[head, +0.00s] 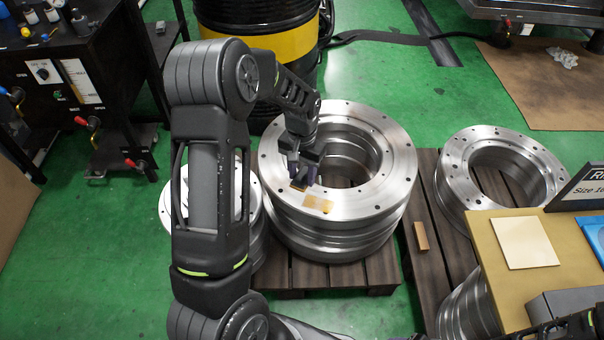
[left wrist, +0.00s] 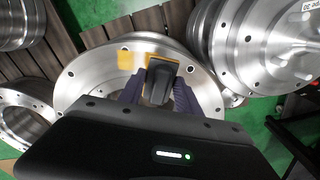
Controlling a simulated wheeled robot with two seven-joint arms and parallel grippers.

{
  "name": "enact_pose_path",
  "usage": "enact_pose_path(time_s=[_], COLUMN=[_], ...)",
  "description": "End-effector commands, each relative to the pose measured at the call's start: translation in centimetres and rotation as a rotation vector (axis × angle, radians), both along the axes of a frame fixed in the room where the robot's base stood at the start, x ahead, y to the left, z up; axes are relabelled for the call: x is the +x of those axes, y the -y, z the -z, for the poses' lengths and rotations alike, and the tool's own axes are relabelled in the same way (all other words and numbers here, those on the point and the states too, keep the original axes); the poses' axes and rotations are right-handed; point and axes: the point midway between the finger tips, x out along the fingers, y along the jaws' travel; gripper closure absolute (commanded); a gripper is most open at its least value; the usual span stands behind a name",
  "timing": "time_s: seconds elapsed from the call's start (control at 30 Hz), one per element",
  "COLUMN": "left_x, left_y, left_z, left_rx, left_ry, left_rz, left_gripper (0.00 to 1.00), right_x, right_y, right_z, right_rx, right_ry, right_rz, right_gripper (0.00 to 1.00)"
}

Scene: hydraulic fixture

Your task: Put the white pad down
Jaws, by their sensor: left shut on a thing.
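My left gripper (head: 305,172) is over the front left of the top face of the large steel ring (head: 385,180). In the left wrist view its purple fingers (left wrist: 160,88) are shut on a dark block (left wrist: 160,80) with a yellow-orange edge. The held block looks dark, not white; its underside is hidden, and I cannot tell if it touches the ring. An amber patch (head: 318,204) lies on the ring's face beside it. A flat cream-white square (head: 525,243) lies on the tan board at the right. My right gripper is not in view.
The tan board (head: 484,222) also carries a blue item (head: 594,236) and a grey box. A second steel ring (head: 456,180) stands to the right. A small wooden block (head: 421,236) lies on the pallet between them. A black-and-yellow drum (head: 260,45) stands behind.

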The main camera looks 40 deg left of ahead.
Motion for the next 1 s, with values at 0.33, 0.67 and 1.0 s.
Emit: enact_pose_path(time_s=[0.33,0.67,1.0], left_x=[0.0,0.5,0.8], left_y=[0.0,2.9,13.4], left_z=[0.1,-2.8,-10.8], left_rx=[0.0,-0.003,-0.003], left_ry=[0.0,0.0,-0.003], left_rz=[0.0,0.028,0.116], left_gripper=[1.0,1.0,1.0], right_x=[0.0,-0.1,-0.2], right_y=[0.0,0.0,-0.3], right_z=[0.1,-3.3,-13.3], right_rx=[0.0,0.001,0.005], right_ry=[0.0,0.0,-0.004], right_rz=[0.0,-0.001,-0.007], right_gripper=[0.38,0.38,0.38])
